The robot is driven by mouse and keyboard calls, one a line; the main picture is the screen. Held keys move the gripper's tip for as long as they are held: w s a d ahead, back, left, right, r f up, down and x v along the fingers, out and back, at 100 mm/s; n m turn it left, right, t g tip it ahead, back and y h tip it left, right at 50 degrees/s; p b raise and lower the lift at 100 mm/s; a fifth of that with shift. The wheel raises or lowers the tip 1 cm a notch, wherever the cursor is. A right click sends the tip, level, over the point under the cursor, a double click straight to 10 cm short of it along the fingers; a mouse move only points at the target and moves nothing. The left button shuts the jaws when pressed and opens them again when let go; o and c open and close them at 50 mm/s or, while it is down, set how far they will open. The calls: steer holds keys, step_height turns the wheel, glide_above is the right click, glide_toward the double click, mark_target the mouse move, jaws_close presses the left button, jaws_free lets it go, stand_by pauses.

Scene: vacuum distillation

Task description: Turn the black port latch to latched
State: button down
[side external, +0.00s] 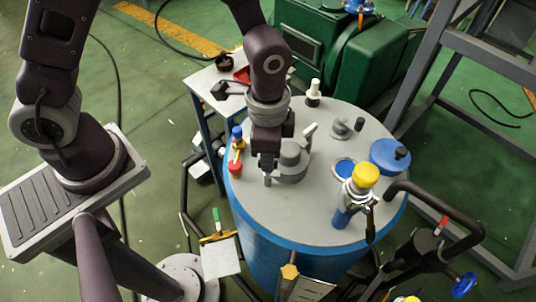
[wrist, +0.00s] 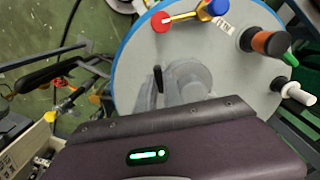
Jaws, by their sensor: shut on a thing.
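My gripper (side external: 267,165) points down at the drum lid, at the front-left side of a round grey port (side external: 292,162). It is shut on the black port latch, which is mostly hidden by the fingers in the side view. In the wrist view a short dark upright piece, seemingly the latch (wrist: 158,79), stands beside the grey port (wrist: 188,82). The latch's exact angle is hard to tell.
The grey lid (side external: 305,220) tops a blue drum. A red knob (side external: 235,168) and blue knob (side external: 237,132) stand close left of my gripper. A yellow-capped fitting (side external: 365,176) and a blue round cap (side external: 390,156) stand at the right. The lid's front is clear.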

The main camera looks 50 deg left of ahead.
steer(key=n, duration=0.4)
steer(key=shift+n, duration=0.3)
steer(key=n, duration=0.4)
steer(key=shift+n, duration=0.3)
steer(key=c, duration=1.5)
jaws_free()
step_height(320, 180, up, 7)
steer(key=shift+r, duration=0.1)
